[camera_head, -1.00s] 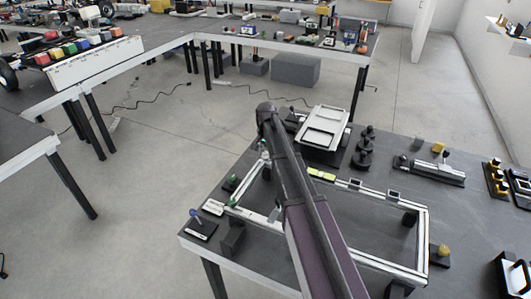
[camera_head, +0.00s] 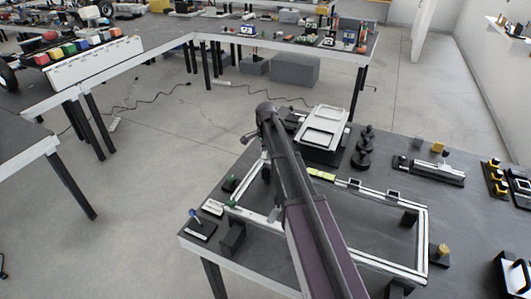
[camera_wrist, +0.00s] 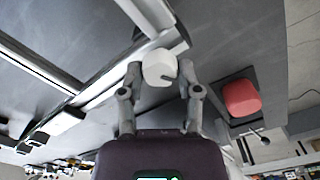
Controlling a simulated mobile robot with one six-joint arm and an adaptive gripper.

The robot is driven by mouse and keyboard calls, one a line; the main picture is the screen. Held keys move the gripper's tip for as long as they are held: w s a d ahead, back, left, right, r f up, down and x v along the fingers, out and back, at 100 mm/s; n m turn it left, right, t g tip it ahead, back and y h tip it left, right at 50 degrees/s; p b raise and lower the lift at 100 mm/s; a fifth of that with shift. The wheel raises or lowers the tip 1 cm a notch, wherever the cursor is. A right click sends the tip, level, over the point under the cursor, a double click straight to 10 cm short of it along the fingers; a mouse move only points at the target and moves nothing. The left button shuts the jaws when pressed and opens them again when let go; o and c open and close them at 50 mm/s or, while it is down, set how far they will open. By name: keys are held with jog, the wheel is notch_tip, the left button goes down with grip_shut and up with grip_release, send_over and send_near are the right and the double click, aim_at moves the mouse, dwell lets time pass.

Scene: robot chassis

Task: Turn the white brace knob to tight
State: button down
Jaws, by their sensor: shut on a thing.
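The white brace knob (camera_wrist: 160,68) is a rounded, pale block in the upper middle of the wrist view, beside a light metal rail. My gripper (camera_wrist: 159,74) has one finger on each side of it and is shut on it. A dark slot or notch shows at the knob's right side. In the head view my arm covers the knob and most of the gripper. The pale rectangular chassis frame (camera_head: 428,232) lies on the dark table under my arm. I cannot read any tight mark.
A red block-like knob (camera_wrist: 241,97) stands close to the right finger. Blue (camera_head: 194,213), green (camera_head: 233,202) and yellow (camera_head: 443,249) knobs stand around the frame. A white tray-like panel (camera_head: 322,128) and stacked black discs (camera_head: 363,148) are beyond it. Open floor lies left.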

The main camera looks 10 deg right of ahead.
jog(key=shift+c, duration=1.5)
grip_release()
jog(key=shift+w, duration=0.1)
jog(key=shift+n, duration=0.3)
